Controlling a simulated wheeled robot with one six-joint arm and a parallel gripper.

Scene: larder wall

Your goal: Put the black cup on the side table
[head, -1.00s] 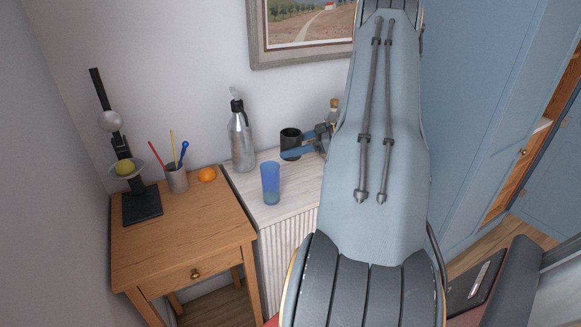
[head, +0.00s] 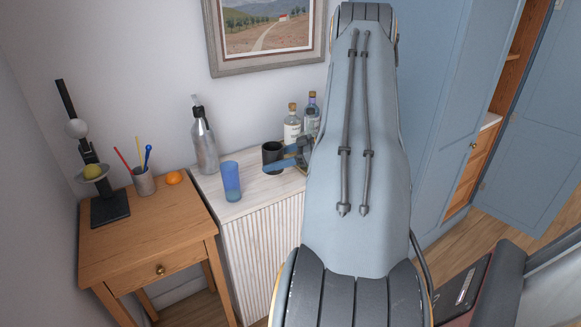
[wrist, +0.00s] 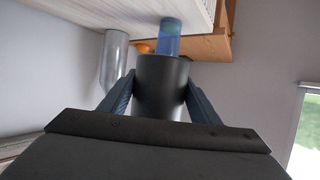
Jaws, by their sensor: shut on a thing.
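The black cup (head: 271,157) is at the white cabinet top, behind and right of the blue glass. My gripper (head: 284,160) is shut on it, with blue fingers on either side. In the wrist view the black cup (wrist: 162,85) sits between the two fingers (wrist: 160,98). I cannot tell whether the cup touches the cabinet top. The side table (head: 140,222) is wooden, with a drawer, and stands left of the white cabinet. My arm hides part of the cabinet's right side.
On the side table are a black stand (head: 110,206), a pen cup (head: 144,181) and an orange (head: 174,178); its front is clear. The white cabinet (head: 245,199) bears a blue glass (head: 231,182), a metal bottle (head: 204,146) and two bottles (head: 292,125).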

